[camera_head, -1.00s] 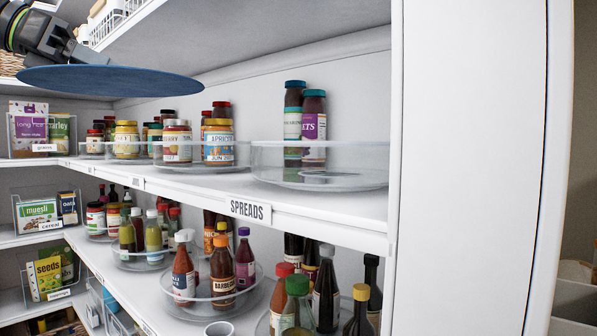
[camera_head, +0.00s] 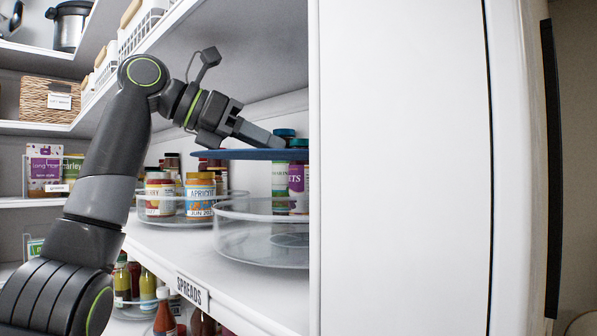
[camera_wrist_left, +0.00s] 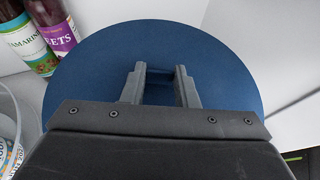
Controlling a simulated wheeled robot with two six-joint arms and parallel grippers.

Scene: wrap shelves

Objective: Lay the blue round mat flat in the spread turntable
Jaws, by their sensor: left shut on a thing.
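The blue round mat (camera_head: 235,154) is seen nearly edge-on in the head view, roughly level, above the shelf. My left gripper (camera_head: 278,142) is shut on the mat from above. In the left wrist view the gripper (camera_wrist_left: 160,82) covers part of the mat (camera_wrist_left: 225,60), with a darker blue strip between the fingers. The clear round turntable (camera_head: 240,252) near the SPREADS label (camera_head: 192,289) is below the mat, with a clear gap between them. Its visible front floor is bare. My right gripper is not in view.
Two tall jars, one with a purple label (camera_head: 298,181), rise at the turntable's back, close to the mat; whether inside it is unclear. Another turntable with jars, including an apricot jar (camera_head: 199,195), stands left. A white upright panel (camera_head: 400,170) bounds the right. A shelf is overhead.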

